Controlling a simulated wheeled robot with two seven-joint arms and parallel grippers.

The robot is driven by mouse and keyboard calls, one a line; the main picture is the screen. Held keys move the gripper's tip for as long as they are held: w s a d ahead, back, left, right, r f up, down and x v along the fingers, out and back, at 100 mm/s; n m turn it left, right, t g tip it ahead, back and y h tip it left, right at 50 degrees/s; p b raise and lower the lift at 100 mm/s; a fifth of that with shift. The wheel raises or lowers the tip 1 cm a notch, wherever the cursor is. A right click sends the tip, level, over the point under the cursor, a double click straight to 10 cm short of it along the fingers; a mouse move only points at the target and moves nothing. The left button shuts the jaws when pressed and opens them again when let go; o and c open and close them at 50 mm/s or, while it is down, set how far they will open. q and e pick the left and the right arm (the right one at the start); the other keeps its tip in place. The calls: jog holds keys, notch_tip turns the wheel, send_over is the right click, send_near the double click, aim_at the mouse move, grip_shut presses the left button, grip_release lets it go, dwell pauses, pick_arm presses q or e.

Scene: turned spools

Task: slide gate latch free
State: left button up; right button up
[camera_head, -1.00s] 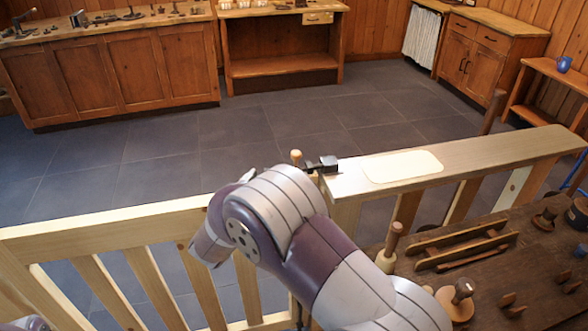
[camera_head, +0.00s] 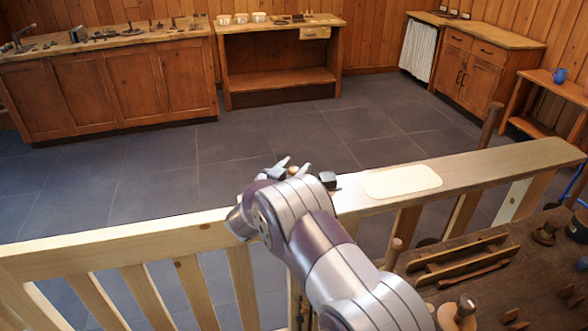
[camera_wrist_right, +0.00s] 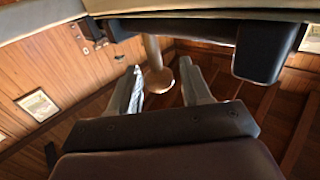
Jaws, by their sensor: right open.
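The wooden gate (camera_head: 120,240) stands across the front, its top rail meeting the fixed rail (camera_head: 470,172) near the middle. The dark latch (camera_head: 328,181) sits at that joint, partly hidden behind my right arm; it also shows in the right wrist view (camera_wrist_right: 265,48). My right gripper (camera_head: 294,165) is at the latch, with its fingers open. In the right wrist view, a pale wooden knob (camera_wrist_right: 157,75) with a rounded end lies between the two spread fingers (camera_wrist_right: 161,68). I cannot tell whether either finger touches it. My left gripper is out of view.
A pale flat plate (camera_head: 402,181) lies on the fixed rail. A dark workbench (camera_head: 455,290) with spools and wooden tools stands at the lower right. Beyond the gate the tiled floor (camera_head: 250,140) is clear up to the cabinets and benches (camera_head: 280,75) along the back wall.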

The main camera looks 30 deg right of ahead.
grip_shut()
jog(key=a, duration=0.2)
jog(key=w+a, duration=0.1)
jog(key=a, duration=0.1)
jog(key=shift+w+a, duration=0.15)
jog(key=shift+a, duration=0.2)
jog(key=shift+d, duration=0.1)
grip_release()
jog(key=shift+r, duration=0.1)
jog(key=shift+a, duration=0.3)
jog(key=shift+s+a, duration=0.2)
jog(key=v, duration=1.2)
